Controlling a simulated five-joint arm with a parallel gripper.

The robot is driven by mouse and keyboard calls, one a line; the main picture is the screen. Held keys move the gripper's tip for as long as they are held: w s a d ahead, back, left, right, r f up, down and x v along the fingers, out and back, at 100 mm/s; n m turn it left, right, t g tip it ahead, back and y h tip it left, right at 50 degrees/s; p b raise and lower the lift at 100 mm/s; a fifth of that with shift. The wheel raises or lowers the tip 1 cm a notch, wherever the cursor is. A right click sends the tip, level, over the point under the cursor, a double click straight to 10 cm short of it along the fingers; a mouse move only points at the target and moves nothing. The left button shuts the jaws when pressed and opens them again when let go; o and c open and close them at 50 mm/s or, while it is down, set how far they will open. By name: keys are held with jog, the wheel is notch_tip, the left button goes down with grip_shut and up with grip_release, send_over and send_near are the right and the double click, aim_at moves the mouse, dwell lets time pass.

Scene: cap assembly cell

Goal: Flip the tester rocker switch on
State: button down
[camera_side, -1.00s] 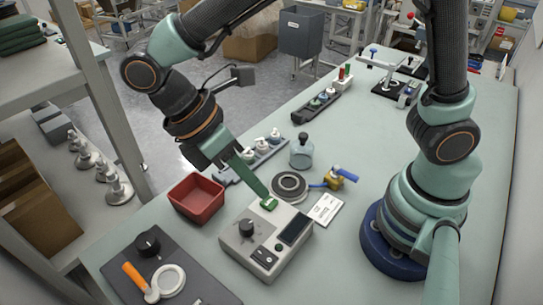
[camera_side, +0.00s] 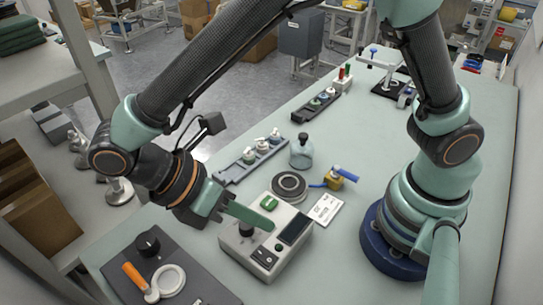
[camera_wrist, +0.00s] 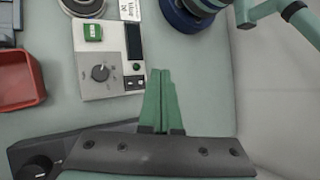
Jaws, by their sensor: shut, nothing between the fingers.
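The tester (camera_side: 240,256) is a light grey box with a black knob, a dark display and a green square part on top. Its rocker switch (camera_side: 264,257) is a small dark panel near the front edge; it also shows in the wrist view (camera_wrist: 133,82). Which way the rocker is tilted is too small to tell. My gripper (camera_side: 270,227) has shut, empty green fingers and hangs over the tester in the side view. In the wrist view the fingertips (camera_wrist: 161,72) appear just right of the tester's edge, beside the rocker. I cannot tell their height exactly.
A dark mat (camera_side: 203,291) with a knob, an orange-handled tool and a white ring lies at the front left. A red bin (camera_wrist: 22,92) shows left in the wrist view. A round black disc (camera_side: 289,183) and a white card (camera_side: 325,208) lie behind the tester.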

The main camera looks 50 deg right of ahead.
aim_at(255, 255)
jog(key=shift+w+f, duration=0.15)
jog(key=shift+f, duration=1.1)
jog(key=shift+w+f, duration=0.2)
jog(key=shift+f, duration=1.05)
jog(key=shift+w+f, duration=0.15)
jog(key=shift+f, duration=1.1)
jog(key=shift+f, duration=0.1)
jog(key=shift+f, duration=0.35)
jog(key=shift+f, duration=0.25)
jog(key=shift+r, duration=0.1)
jog(key=shift+r, duration=0.6)
jog(key=shift+s+r, duration=0.2)
jog(key=shift+r, duration=1.05)
jog(key=shift+s+r, duration=0.15)
jog(key=shift+r, duration=1.1)
